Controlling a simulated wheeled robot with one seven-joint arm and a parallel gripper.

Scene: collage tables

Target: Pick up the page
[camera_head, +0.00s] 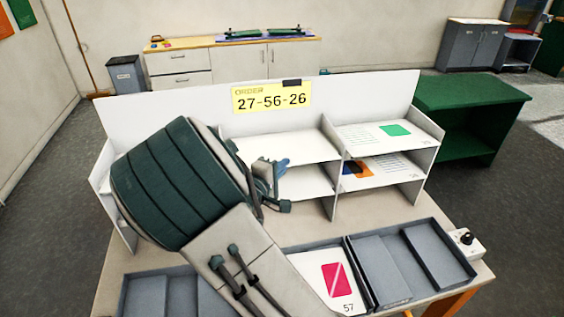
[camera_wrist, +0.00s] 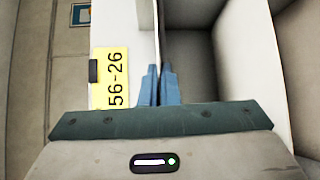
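Several pages are in view in the head view, and I cannot tell which one the task means. A page with a pink shape marked 57 (camera_head: 336,281) lies in the front tray. A page with a green block (camera_head: 394,130) lies on the right upper shelf. A page with orange and dark blocks (camera_head: 358,170) lies on the right lower shelf. My gripper (camera_head: 283,164) is in front of the middle shelves, above and behind the pink page.
A white shelf unit (camera_head: 338,190) with dividers stands on the table, topped by a yellow order sign reading 27-56-26 (camera_head: 271,96). Grey trays (camera_head: 381,271) line the table's front. A small box with a black knob (camera_head: 467,241) sits at the right corner. My arm hides the left shelves.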

